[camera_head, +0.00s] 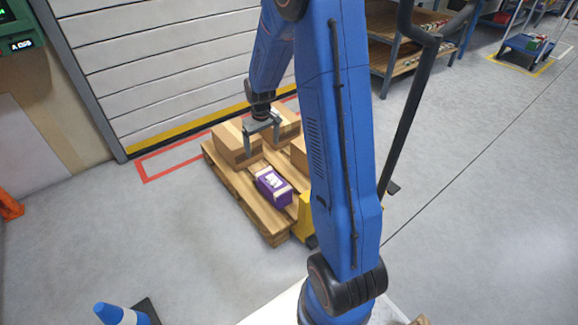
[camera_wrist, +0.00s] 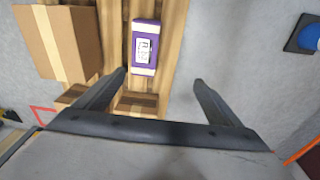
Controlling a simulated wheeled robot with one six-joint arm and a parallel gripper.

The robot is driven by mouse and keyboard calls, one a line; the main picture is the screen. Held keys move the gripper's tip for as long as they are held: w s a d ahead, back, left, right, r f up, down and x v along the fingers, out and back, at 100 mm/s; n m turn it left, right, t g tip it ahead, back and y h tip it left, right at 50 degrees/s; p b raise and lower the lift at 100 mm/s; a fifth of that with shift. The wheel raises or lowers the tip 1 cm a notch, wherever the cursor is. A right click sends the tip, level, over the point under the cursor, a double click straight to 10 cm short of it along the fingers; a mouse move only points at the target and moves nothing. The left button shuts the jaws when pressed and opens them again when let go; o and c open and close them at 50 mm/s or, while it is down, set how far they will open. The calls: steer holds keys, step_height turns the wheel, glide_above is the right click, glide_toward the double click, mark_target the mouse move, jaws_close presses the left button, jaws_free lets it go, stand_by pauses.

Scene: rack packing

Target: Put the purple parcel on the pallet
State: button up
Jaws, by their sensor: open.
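The purple parcel (camera_head: 272,186) has pale bands and a white label. It lies on the wooden pallet (camera_head: 237,188), near the pallet's front end, beside cardboard boxes. The parcel also shows in the wrist view (camera_wrist: 145,47), label facing up, on the pallet's slats (camera_wrist: 176,30). My gripper (camera_head: 262,145) is above the pallet, behind the parcel in the head view and apart from it. In the wrist view my gripper's two fingers (camera_wrist: 161,82) are spread wide with nothing between them.
Cardboard boxes (camera_head: 232,144) stand on the back part of the pallet; another (camera_head: 299,153) is partly hidden by my arm. A yellow pallet-truck part (camera_head: 304,216) is at the pallet's front. A blue cone (camera_head: 115,314) stands front left. The floor left of the pallet is clear.

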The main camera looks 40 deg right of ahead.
steer(key=s+a+r+t, duration=0.1)
steer(key=s+a+r, duration=0.3)
steer(key=s+r, duration=0.45)
steer(key=s+a+r+t, duration=0.1)
steer(key=s+a+r, duration=0.3)
steer(key=s+r, duration=0.45)
steer(key=s+a+r, duration=0.2)
steer(key=s+r, duration=0.1)
steer(key=s, duration=0.6)
steer(key=s+a+r+t, duration=0.1)
steer(key=s+a+r, duration=0.1)
steer(key=s, duration=0.7)
steer(key=shift+s+a+r+t, duration=0.15)
steer(key=shift+r+t, duration=0.15)
steer(key=shift+r, duration=0.6)
